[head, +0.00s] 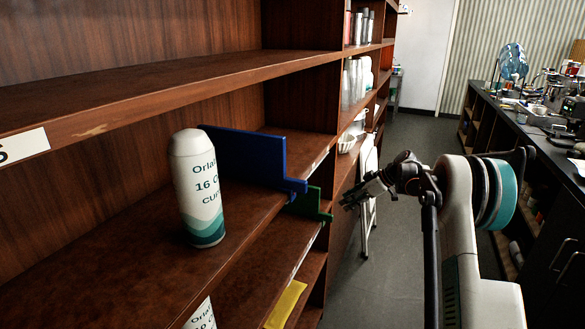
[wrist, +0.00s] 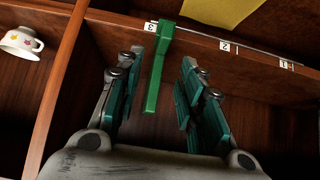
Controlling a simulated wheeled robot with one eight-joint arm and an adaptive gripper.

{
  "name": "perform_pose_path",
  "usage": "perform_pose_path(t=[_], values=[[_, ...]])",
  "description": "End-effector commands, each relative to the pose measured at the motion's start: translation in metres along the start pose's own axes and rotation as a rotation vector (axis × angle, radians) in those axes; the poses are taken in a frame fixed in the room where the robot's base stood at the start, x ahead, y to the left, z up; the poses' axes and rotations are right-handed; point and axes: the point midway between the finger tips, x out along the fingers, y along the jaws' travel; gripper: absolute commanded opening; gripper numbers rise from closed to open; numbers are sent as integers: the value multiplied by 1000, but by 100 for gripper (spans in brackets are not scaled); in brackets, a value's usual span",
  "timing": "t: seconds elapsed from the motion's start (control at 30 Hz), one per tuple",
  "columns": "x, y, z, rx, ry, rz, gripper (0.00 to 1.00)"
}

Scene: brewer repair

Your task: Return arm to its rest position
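My arm (head: 458,215) is stretched out in the aisle to the right of the shelf unit. My gripper (head: 348,199) points toward the shelf front, near the green divider (head: 312,204). In the wrist view my gripper (wrist: 160,62) is open, with teal-padded fingers spread apart. The green divider (wrist: 158,68) shows in the gap between the fingers, hanging at the shelf edge. No finger visibly touches it, and nothing appears held.
Yellow paper (head: 286,304) lies lower. A floral cup (wrist: 20,43) sits in the neighbouring compartment. A dark counter (head: 535,130) stands right; grey floor (head: 415,150) between is clear.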

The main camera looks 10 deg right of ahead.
Motion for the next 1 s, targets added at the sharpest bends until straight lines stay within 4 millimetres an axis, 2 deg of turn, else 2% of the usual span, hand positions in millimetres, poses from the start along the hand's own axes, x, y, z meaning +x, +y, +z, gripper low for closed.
perform_pose_path(t=[0.13,0.27,0.4,0.6,0.8,1.0], values=[[-6,-9,-12,15,-19,3,35],[-20,-32,-37,59,-66,18,35],[-39,-68,-66,119,-131,48,35],[-68,-124,-96,198,-215,104,35],[-98,-184,-116,266,-283,176,35],[-126,-247,-122,326,-337,258,35]])
